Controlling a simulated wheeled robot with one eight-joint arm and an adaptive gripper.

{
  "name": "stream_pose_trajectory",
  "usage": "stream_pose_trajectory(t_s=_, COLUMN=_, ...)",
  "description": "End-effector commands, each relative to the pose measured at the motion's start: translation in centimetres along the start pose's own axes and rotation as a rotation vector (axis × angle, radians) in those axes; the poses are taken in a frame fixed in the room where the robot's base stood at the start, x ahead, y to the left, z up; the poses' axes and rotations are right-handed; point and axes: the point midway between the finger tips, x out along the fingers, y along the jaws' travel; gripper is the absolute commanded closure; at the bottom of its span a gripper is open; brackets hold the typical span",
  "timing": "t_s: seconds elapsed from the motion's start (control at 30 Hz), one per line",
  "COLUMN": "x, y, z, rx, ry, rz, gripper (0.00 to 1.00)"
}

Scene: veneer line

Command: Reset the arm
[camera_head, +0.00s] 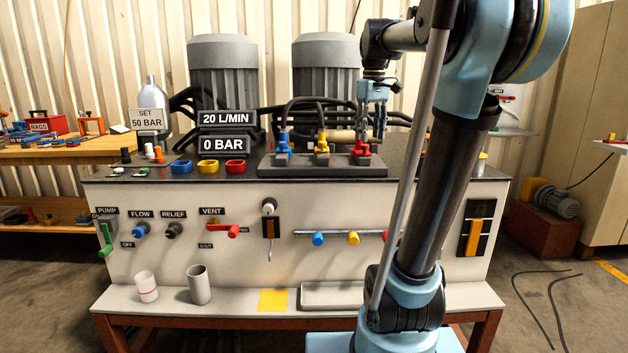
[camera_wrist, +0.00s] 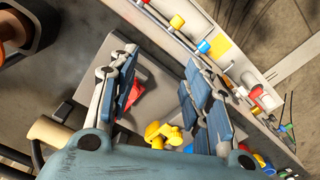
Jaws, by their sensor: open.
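My gripper (camera_head: 373,130) hangs fingers down over the right end of the dark valve block (camera_head: 320,165) on the bench top. It is open. In the wrist view its two blue-padded fingers (camera_wrist: 160,62) are spread with nothing held between them. The red valve (camera_head: 366,148) is just below the fingers, and it shows between them in the wrist view (camera_wrist: 137,93). The yellow valve (camera_head: 321,143) and the blue valve (camera_head: 283,147) stand to the left on the same block. Whether a fingertip touches the red valve I cannot tell.
Black hoses (camera_head: 310,102) and a tan cylinder (camera_head: 340,135) lie close by the gripper. Two grey motors (camera_head: 223,68) stand behind. Displays read 20 L/MIN (camera_head: 226,118) and 0 BAR (camera_head: 222,144). Two cups (camera_head: 199,285) stand on the front shelf. Open space is above the bench front.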

Motion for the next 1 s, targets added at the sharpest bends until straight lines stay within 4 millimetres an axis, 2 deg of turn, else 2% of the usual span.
stream_pose_trajectory(t_s=0.03, x=1.5, y=-0.7, z=1.4, rx=0.022, ry=0.008, rz=0.004, gripper=0.55)
stream_pose_trajectory(t_s=0.37, x=11.2, y=-4.6, z=9.5, rx=0.174, ry=0.057, rz=0.022, gripper=0.55)
stream_pose_trajectory(t_s=0.7, x=23.0, y=-8.4, z=17.4, rx=0.329, ry=0.112, rz=0.034, gripper=0.55)
stream_pose_trajectory(t_s=0.9, x=28.7, y=-9.9, z=20.7, rx=0.399, ry=0.138, rz=0.036, gripper=0.55)
stream_pose_trajectory(t_s=1.0, x=30.3, y=-10.4, z=21.5, rx=0.418, ry=0.144, rz=0.036, gripper=0.55)
